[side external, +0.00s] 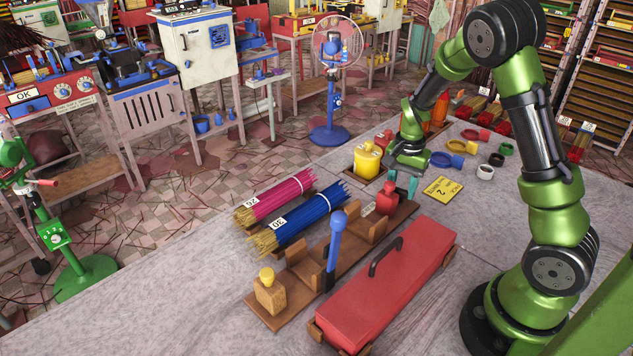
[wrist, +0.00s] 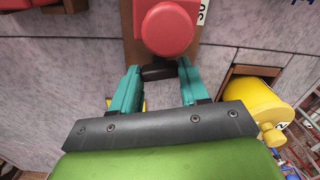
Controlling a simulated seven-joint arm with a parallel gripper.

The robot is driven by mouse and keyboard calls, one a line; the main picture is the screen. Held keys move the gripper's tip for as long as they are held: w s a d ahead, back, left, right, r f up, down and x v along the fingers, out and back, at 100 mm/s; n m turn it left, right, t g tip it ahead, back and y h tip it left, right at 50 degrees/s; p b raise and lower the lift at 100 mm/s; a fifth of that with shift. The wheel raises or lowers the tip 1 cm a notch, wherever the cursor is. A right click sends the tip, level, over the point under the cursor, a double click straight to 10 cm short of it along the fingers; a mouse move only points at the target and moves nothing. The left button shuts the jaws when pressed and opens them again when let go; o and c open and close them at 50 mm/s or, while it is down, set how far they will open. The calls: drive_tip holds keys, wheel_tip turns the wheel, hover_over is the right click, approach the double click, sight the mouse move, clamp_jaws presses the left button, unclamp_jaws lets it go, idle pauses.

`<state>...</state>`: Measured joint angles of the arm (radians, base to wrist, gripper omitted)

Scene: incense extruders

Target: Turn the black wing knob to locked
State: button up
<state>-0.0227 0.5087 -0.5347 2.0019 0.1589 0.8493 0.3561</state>
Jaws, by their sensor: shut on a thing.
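The black wing knob (wrist: 158,72) shows in the wrist view at the near end of a red, rounded body (wrist: 168,28) on a brown wooden base. My gripper (wrist: 160,67) has its two teal fingers on either side of the knob and is shut on it. In the side external view my gripper (side external: 401,186) points down at the red body (side external: 386,199), at the far end of the long wooden base. The knob cannot be made out there. Its locked or unlocked marking is not visible.
A yellow canister (side external: 367,161) stands in a table opening close to my gripper. A yellow card (side external: 442,190) lies to the right. A blue lever (side external: 335,245) stands upright on the wooden base, beside a long red lid (side external: 385,285). Pink and blue incense bundles (side external: 300,221) lie left.

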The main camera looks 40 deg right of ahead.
sight(402, 189)
drive_tip(key=shift+r+m, duration=0.1)
drive_tip(key=shift+m, duration=1.2)
drive_tip(key=o, duration=0.8)
wheel_tip(402, 189, up, 17)
drive_tip(key=shift+f, duration=0.1)
